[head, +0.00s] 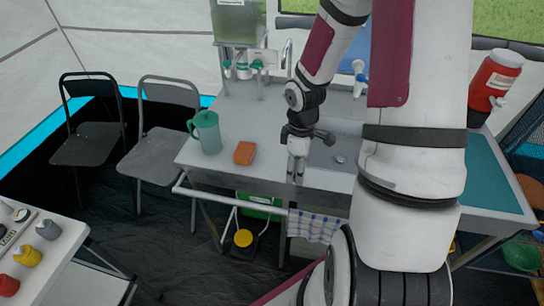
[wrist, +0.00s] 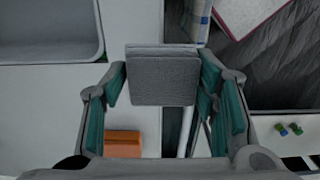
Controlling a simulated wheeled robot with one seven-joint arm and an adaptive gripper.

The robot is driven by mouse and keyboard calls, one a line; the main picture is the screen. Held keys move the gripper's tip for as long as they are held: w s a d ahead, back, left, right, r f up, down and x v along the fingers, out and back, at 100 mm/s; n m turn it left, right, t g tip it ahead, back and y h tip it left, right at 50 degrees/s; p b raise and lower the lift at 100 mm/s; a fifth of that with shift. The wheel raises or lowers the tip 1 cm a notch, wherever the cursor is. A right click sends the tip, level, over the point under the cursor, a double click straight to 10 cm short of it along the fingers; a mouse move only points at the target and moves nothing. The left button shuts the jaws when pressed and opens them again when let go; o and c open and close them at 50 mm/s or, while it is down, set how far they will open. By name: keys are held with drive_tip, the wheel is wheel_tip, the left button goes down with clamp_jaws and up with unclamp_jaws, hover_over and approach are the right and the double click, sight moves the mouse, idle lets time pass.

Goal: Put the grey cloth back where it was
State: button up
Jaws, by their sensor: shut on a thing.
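The grey cloth (wrist: 163,78) is a folded, ribbed square between the fingers of my gripper (wrist: 163,95) in the wrist view. My gripper (head: 298,165) is shut on it. In the head view they are over the front edge of the grey counter (head: 222,166), just left of the sink. The cloth is small and hard to make out there. In the wrist view the white rail (wrist: 187,130) runs below and right of the cloth. I cannot tell whether the cloth touches the counter or the rail.
An orange folded block (head: 244,153) and a green jug (head: 206,132) stand left of my gripper. A blue checked towel (head: 315,226) hangs on the front rail. The sink (wrist: 50,35) is upper left in the wrist view. Two chairs (head: 160,150) stand left of the counter.

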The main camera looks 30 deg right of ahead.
hover_over(273, 162)
drive_tip(key=shift+a+f, duration=0.1)
drive_tip(key=shift+f, duration=2.15)
drive_tip(key=shift+f, duration=0.15)
drive_tip(key=o, duration=1.1)
